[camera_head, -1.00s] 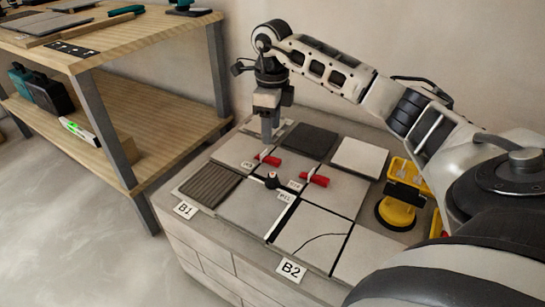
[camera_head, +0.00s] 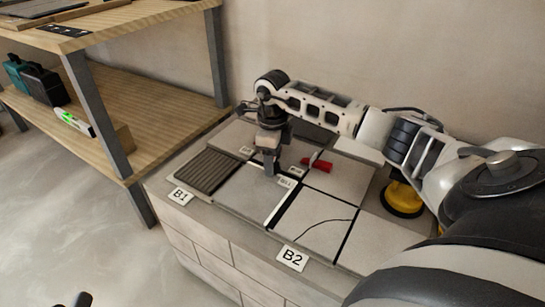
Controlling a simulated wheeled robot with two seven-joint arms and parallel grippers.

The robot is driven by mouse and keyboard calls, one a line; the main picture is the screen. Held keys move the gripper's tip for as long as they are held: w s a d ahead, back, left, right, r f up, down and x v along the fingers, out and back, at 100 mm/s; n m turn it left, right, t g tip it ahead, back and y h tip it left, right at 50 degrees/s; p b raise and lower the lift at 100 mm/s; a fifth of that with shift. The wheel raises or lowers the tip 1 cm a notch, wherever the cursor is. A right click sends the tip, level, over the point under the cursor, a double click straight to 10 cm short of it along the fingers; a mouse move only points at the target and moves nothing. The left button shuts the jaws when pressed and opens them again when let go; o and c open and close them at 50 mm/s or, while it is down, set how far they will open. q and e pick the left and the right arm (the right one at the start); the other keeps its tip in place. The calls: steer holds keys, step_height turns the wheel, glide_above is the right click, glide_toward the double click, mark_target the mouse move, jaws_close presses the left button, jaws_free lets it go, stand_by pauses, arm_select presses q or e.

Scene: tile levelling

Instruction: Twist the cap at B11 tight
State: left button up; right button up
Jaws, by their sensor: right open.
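The small label (camera_head: 286,181) that appears to read B11 lies on the pale tiles beside a gap. The dark cap seen beside it earlier is hidden now behind my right gripper (camera_head: 270,172). My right gripper is open and points straight down at the cap's spot; whether its fingers touch the cap cannot be seen. A red piece (camera_head: 318,165) sits on the tiles to the right of the gripper. A dark tip at the bottom left edge may be my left gripper (camera_head: 80,299); its jaws cannot be made out.
A ribbed brown tile (camera_head: 207,170) lies left, by the B1 sign (camera_head: 180,196). The B2 sign (camera_head: 292,258) is at the front, near a cracked tile (camera_head: 312,222). A yellow suction tool (camera_head: 402,199) stands right. A wooden shelf (camera_head: 165,112) stands left.

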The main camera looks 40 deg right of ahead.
steer(key=c, duration=1)
arm_select(q)
steer(key=shift+r, duration=0.25)
steer(key=shift+r+p, duration=0.1)
steer(key=shift+p, duration=0.25)
